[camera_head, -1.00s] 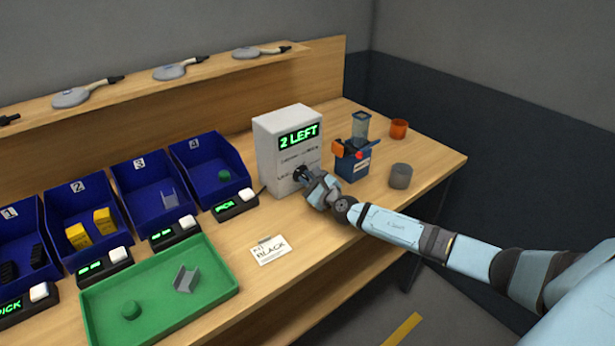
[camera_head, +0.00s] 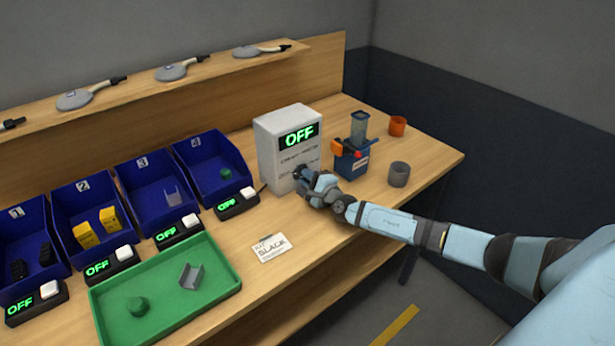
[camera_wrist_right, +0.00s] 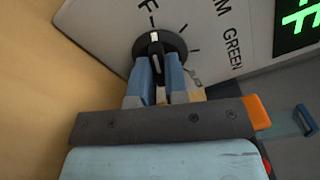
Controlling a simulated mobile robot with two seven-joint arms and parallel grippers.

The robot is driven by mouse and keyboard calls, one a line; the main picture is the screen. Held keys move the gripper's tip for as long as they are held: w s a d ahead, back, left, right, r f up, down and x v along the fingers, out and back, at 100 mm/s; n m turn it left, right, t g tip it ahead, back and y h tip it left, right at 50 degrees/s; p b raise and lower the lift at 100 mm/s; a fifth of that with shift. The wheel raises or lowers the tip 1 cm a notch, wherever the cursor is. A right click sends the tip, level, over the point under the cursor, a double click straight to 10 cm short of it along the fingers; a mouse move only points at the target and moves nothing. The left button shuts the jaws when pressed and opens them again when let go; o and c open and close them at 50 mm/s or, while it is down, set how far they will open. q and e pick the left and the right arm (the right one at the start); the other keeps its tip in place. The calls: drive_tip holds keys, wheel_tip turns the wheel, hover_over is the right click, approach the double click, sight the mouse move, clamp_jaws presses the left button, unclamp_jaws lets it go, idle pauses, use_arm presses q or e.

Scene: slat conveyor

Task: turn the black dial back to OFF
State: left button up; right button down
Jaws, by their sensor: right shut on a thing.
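The black dial (camera_wrist_right: 172,44) is on the front of the white control box (camera_head: 275,158). In the right wrist view its white-marked grip bar stands between the fingers of my right gripper (camera_wrist_right: 160,68), which is shut on it. The bar points up toward a letter F on the panel, whose word is cut off by the picture edge. The box's display (camera_head: 299,135) reads OFF in green. In the head view my right gripper (camera_head: 310,180) hides most of the dial. My left gripper is not in view.
Blue numbered bins (camera_head: 152,190) stand left of the box, with small displays reading OFF before them. A green tray (camera_head: 225,290) holds a green piece and a grey bracket. A blue device (camera_head: 350,164), an orange cup (camera_head: 397,126) and a grey cup (camera_head: 399,174) stand to the right.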

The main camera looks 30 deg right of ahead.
idle(0.4)
drive_tip(key=c, duration=1.1)
unclamp_jaws()
drive_tip(key=shift+c, duration=0.2)
drive_tip(key=shift+s, duration=0.1)
drive_tip(key=s, duration=0.9)
drive_tip(key=s+d, duration=0.1)
drive_tip(key=s, duration=0.3)
drive_tip(key=shift+s, duration=0.35)
